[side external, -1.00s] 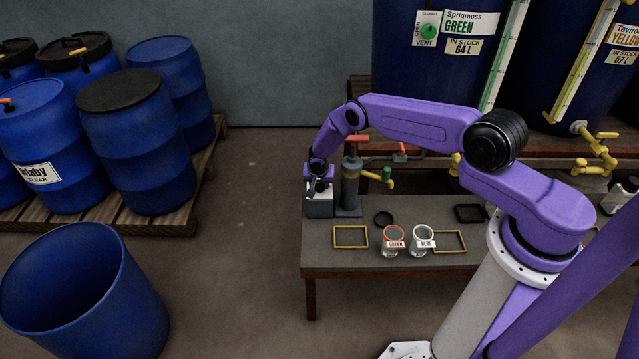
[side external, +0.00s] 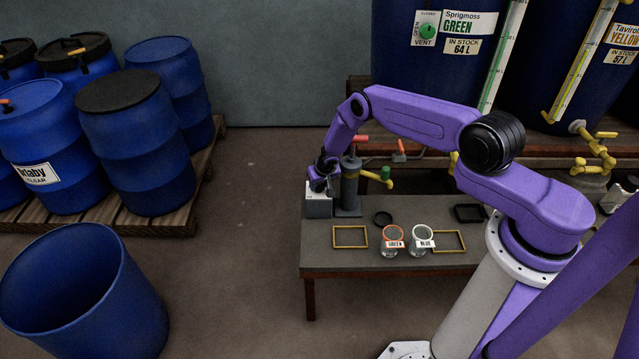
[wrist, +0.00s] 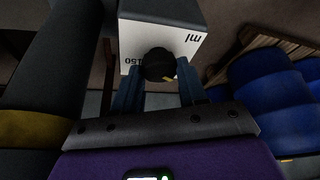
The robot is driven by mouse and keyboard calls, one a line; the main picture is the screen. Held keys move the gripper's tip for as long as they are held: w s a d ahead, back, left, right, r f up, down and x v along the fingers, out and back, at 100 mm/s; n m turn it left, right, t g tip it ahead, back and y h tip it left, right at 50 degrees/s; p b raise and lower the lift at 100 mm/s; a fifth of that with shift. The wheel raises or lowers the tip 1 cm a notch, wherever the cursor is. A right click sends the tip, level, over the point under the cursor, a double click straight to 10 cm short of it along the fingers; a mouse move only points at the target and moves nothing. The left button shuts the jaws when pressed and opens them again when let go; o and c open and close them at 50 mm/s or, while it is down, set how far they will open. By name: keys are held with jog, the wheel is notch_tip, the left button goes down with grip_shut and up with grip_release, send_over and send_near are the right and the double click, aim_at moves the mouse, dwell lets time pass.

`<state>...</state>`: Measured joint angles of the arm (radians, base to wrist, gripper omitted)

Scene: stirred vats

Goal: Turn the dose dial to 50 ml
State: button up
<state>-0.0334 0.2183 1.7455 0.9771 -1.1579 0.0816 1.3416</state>
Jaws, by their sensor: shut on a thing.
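In the wrist view the mark points toward the lower right. The box face carries "ml" and "150", both upside down; other markings are hidden by the knob and fingers. My gripper (wrist: 158,80) has one finger on each side of the knob and is shut on it. In the side view the box (side external: 318,207) stands at the bench's left end, with my gripper (side external: 320,183) at its top; the dial is not discernible there.
A grey pump with a red handle (side external: 360,139) and yellow spout (side external: 378,177) stands just right of the box. Two jars, red-rimmed (side external: 392,240) and white-rimmed (side external: 422,240), stand farther along the bench (side external: 345,262). Blue barrels (side external: 140,150) stand on a pallet at left.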

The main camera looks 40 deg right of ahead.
dwell(0.3)
jog(key=o, duration=1.1)
jog(key=shift+c, duration=0.2)
jog(key=shift+r, duration=0.1)
jog(key=shift+s+a+r, duration=0.15)
jog(key=shift+r, duration=0.4)
jog(key=v, duration=1.6)
jog(key=shift+s, duration=0.25)
jog(key=shift+f, duration=0.1)
